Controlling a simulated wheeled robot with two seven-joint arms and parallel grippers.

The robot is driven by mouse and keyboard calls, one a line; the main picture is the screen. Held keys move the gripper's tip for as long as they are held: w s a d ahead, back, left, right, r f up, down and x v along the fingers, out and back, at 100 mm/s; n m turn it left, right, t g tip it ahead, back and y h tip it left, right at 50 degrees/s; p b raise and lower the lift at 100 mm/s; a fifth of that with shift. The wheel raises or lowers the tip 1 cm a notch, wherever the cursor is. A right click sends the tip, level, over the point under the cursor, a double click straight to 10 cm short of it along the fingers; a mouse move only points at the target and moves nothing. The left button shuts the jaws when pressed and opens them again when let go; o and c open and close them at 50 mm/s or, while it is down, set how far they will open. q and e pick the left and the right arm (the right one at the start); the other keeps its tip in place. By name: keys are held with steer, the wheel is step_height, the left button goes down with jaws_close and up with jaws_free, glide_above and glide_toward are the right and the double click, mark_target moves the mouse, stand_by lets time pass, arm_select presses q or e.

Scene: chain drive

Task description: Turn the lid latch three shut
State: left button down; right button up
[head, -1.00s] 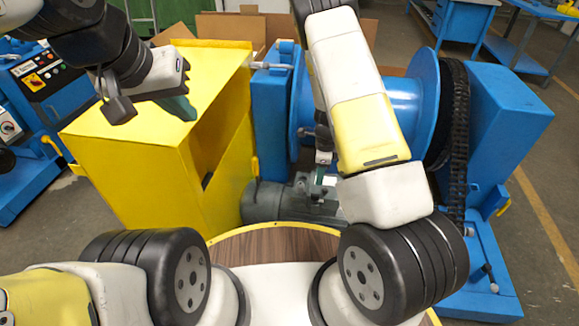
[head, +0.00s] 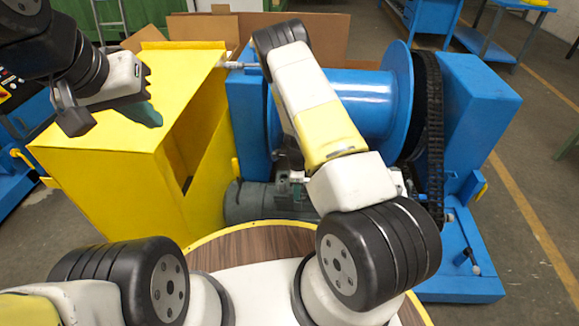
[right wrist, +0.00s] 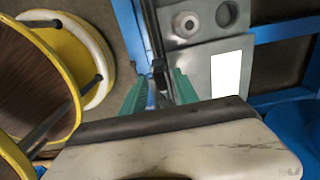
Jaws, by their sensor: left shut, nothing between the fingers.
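Yellow latch-like handles show in the head view: one at the yellow box's left side (head: 22,156), one by its right edge (head: 235,168), one on the blue housing at right (head: 481,190). I cannot tell which is latch three. My left gripper (head: 146,114) is shut and empty above the yellow box top. My right gripper (right wrist: 158,82) shows its green fingers apart in the right wrist view, with a dark bar and small bracket seen between them. I cannot tell whether they touch it. In the head view my right forearm mostly hides this gripper.
The blue drum (head: 355,98) and black chain (head: 430,130) stand behind my right arm. A grey motor (head: 252,201) lies low between the yellow box (head: 95,185) and the drum. A grey panel with a white label (right wrist: 227,72) is beside my right gripper.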

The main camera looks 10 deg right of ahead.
steer(key=shift+c, duration=0.3)
jaws_close()
steer(key=shift+n, duration=0.3)
steer(key=n, duration=0.3)
steer(key=shift+s+n, duration=0.1)
steer(key=shift+n, duration=0.3)
steer(key=n, duration=0.4)
steer(key=shift+n, duration=0.3)
steer(key=n, duration=0.4)
steer(key=shift+s+d+n, duration=0.15)
steer(key=shift+n, duration=0.15)
steer(key=shift+d+n, duration=0.1)
steer(key=shift+n, duration=2)
steer(key=shift+o, duration=0.3)
jaws_free()
